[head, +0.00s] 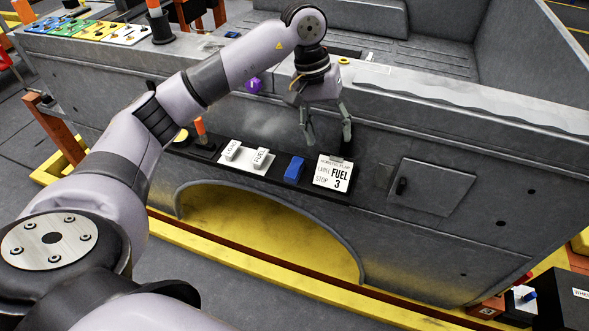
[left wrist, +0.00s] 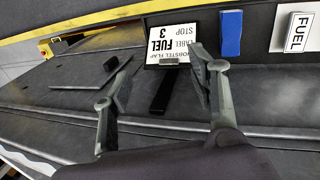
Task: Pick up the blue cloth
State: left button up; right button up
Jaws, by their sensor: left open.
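The blue cloth (head: 294,169) is a small folded blue block on the black shelf strip along the side of the grey vehicle body. It lies between the white FUEL blocks and the label card. It also shows in the left wrist view (left wrist: 231,33) at the top, right of the fingers. My left gripper (head: 329,144) is open and empty, above and slightly right of the cloth, near the label card. In the left wrist view its fingers (left wrist: 155,72) are spread apart, with the cloth outside them. My right gripper is not in view.
A white label card (head: 333,174) reading FUEL 3 stands right of the cloth. White FUEL blocks (head: 247,154) and an orange-topped item (head: 200,130) are left of it. A hatch door (head: 431,192) is right. A yellow wheel arch (head: 260,230) lies below.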

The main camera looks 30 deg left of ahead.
pick_arm(q)
jog(key=a+r+y, duration=0.2)
jog(key=a+y, duration=0.1)
jog(key=a, duration=0.5)
jog(key=p, duration=0.1)
send_over(295, 167)
jog(key=shift+m+g, duration=0.3)
jog(key=f, duration=1)
jog(key=shift+a+f, duration=0.2)
jog(key=shift+a, duration=0.15)
jog(key=shift+w+f, duration=0.1)
jog(key=shift+f, duration=0.45)
jog(key=f, duration=0.1)
jog(key=f+p, duration=0.1)
jog(key=f, duration=0.2)
jog(key=shift+d+f, duration=0.15)
jog(key=shift+d, duration=0.1)
jog(key=shift+f, duration=0.4)
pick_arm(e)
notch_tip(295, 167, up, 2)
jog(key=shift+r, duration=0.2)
pick_arm(q)
jog(key=c, duration=1)
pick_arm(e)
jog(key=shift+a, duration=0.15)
pick_arm(q)
jog(key=shift+r, duration=0.1)
jog(key=shift+c, duration=0.2)
